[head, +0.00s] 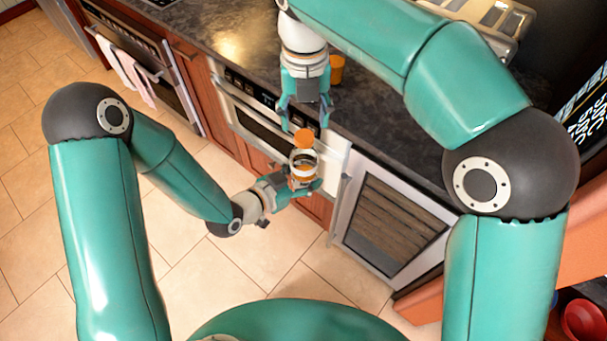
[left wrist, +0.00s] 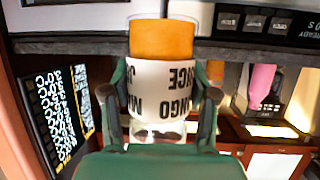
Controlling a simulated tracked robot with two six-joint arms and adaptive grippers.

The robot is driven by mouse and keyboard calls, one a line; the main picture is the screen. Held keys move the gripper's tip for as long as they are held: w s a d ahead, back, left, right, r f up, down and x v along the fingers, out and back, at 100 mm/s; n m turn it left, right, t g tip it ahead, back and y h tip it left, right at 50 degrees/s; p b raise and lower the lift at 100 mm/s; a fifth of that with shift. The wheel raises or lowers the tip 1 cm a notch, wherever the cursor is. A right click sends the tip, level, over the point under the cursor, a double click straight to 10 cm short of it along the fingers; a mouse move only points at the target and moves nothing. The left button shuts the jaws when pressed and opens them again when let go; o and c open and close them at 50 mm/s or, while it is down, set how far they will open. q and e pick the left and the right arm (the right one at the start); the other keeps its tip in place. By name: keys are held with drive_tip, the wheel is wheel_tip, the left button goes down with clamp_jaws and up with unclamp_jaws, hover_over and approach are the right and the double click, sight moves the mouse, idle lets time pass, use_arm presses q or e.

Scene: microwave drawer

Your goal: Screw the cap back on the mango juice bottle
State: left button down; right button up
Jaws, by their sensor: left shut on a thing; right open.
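The mango juice bottle (head: 302,159), clear with a white label and orange juice, is held in front of the counter. My left gripper (head: 303,178) is shut around it from the side. In the left wrist view the bottle (left wrist: 162,85) shows upside down between the fingers (left wrist: 160,100), its label lettering inverted.
The dark counter (head: 375,115) runs behind, with an orange cylinder (head: 336,68) on it. Below it are the white microwave drawer (head: 262,122) and a glass-fronted unit (head: 390,222). A red bowl (head: 582,320) is at lower right. The tiled floor in front is open.

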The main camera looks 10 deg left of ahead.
sight(305, 136)
drive_tip(key=shift+f, duration=2.35)
